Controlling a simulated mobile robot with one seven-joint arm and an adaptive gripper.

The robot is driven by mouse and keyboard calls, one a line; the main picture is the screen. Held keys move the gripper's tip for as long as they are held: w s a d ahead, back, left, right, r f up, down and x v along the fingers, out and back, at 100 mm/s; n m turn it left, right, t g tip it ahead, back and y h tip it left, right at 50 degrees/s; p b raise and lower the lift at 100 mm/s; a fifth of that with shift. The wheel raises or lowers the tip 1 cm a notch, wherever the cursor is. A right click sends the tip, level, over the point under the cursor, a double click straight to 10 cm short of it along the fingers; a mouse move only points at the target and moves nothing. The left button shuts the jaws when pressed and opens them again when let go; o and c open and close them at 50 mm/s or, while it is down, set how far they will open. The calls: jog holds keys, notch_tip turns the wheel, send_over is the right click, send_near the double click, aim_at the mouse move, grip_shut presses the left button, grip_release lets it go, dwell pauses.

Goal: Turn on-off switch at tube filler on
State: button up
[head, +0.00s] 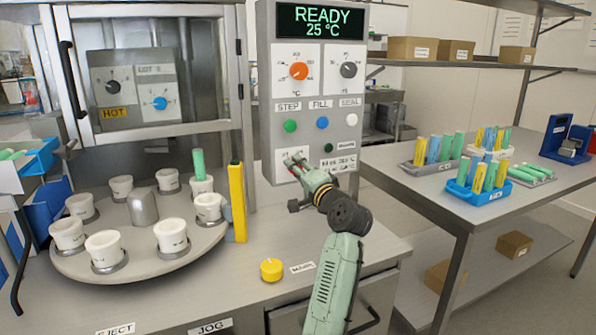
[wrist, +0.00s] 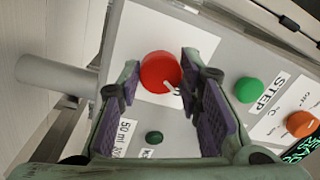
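The tube filler's control panel (head: 266,100) stands upright at the centre of the head view, and its display (head: 321,21) reads READY 25 °C. My gripper (head: 296,162) is at the panel's lower left. In the wrist view its two purple-padded fingers (wrist: 160,86) are spread, with the knob between their tips. I cannot tell whether they touch it.
Green (head: 290,125), blue (head: 322,122) and white (head: 352,119) buttons sit above my gripper. A turntable with white cups (head: 105,250) and a yellow post (head: 237,203) stand to the left. A yellow button (head: 271,269) is on the bench. A side table (head: 400,187) holds tube racks.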

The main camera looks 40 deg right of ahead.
jog(key=o, duration=0.5)
jog(key=shift+c, duration=0.2)
jog(key=v, duration=1.2)
jog(key=shift+f, duration=0.1)
